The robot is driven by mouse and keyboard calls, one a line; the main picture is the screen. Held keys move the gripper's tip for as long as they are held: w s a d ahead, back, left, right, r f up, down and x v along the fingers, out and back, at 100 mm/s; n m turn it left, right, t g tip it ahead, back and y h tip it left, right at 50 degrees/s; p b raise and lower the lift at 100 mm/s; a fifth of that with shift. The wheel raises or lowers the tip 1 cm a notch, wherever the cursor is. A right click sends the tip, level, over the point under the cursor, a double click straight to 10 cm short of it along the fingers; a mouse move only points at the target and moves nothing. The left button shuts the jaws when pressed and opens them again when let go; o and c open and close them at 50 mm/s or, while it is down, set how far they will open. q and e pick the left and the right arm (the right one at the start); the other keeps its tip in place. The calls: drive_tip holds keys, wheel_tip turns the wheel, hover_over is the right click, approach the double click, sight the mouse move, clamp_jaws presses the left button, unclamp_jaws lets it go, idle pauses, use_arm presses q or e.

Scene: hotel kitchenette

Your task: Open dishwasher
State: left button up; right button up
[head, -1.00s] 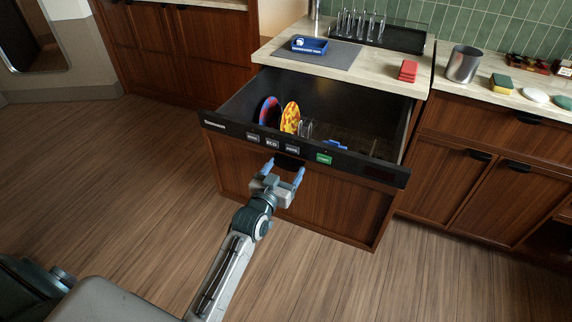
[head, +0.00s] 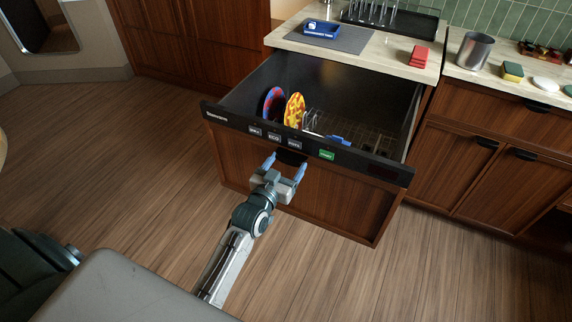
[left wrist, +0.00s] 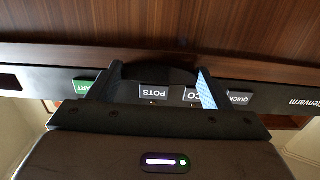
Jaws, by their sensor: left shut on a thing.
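The dishwasher (head: 300,205) is a drawer with a wooden front and a black control strip, pulled well out from under the counter. Inside stand a red-and-blue plate (head: 273,103) and a yellow-and-orange plate (head: 294,110), with a rack behind. My left gripper (head: 285,164) is at the dark handle (head: 291,158) below the buttons, shut on it. In the left wrist view the two blue-grey fingers (left wrist: 155,88) straddle the dark handle (left wrist: 155,70), which they partly frame. My right gripper is not in view.
Wooden cabinets (head: 480,165) stand to the right. The wooden floor (head: 120,170) at the left is clear.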

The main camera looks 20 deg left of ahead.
use_arm(q)
drive_tip(key=o, duration=1.2)
drive_tip(key=shift+c, duration=0.2)
drive_tip(key=shift+s, duration=0.1)
drive_tip(key=shift+s+f, duration=0.1)
drive_tip(key=shift+s, duration=0.25)
drive_tip(key=s, duration=1)
drive_tip(key=shift+a+b, duration=0.2)
drive_tip(key=shift+b, duration=0.25)
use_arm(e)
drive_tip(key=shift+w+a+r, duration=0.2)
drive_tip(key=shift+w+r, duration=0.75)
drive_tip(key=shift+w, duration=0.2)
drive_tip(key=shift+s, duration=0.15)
